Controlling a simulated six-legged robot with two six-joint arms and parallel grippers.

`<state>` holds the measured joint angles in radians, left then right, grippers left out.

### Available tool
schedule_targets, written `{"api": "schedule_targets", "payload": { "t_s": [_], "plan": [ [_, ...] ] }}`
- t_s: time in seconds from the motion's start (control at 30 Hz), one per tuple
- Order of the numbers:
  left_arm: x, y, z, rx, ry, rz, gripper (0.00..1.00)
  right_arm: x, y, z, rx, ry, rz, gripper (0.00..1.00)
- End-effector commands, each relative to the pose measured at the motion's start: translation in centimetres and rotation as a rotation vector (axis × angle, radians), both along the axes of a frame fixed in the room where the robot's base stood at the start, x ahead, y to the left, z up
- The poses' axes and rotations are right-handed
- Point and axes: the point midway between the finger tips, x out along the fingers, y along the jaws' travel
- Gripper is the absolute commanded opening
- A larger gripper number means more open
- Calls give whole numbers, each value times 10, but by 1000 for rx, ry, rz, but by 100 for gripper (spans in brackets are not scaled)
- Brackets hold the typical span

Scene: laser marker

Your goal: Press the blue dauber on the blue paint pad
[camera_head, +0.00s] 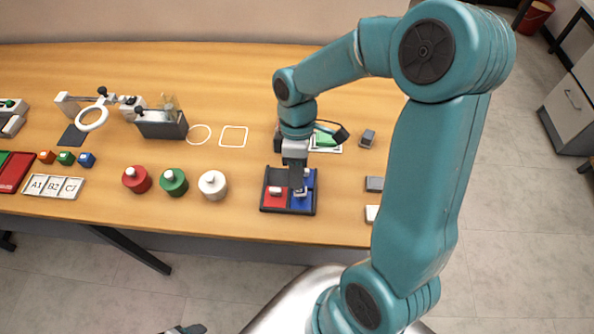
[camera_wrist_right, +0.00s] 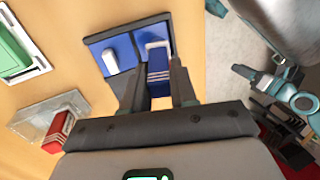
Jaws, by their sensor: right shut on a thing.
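A dark tray (camera_head: 263,201) near the front table edge holds a red pad (camera_head: 272,201) on the left and a blue paint pad (camera_head: 305,203) on the right. My right gripper (camera_head: 298,190) points down over the tray and is shut on a blue dauber, a blue block with pale stripes in the right wrist view (camera_wrist_right: 158,68). A white edge shows behind the block, over the blue surface. Whether the dauber touches the pad cannot be told.
Red (camera_head: 137,180), green (camera_head: 174,183) and white (camera_head: 212,186) round pots stand left of the tray. A green item on a white card (camera_head: 327,143) lies behind it. Grey and white blocks (camera_head: 374,184) lie to its right, close to my arm.

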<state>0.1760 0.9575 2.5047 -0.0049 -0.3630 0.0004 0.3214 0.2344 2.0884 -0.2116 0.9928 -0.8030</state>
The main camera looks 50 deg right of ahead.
Motion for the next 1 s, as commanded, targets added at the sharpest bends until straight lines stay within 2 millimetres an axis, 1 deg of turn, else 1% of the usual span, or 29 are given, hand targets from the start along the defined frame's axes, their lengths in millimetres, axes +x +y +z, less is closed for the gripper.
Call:
{"api": "schedule_targets", "payload": {
  "t_s": [0.03,0.5,0.6,1.0],
  "plan": [
    [0,0,8,0,0,0,61,0,0,9,0,-1,0,0],
    [0,0,41,0,0,0,61,0,0,51,0,-1,0,0],
    [0,0,43,0,0,0,61,0,0,54,0,-1,0,0],
    [0,0,42,0,0,0,61,0,0,52,0,-1,0,0]
  ]
}}
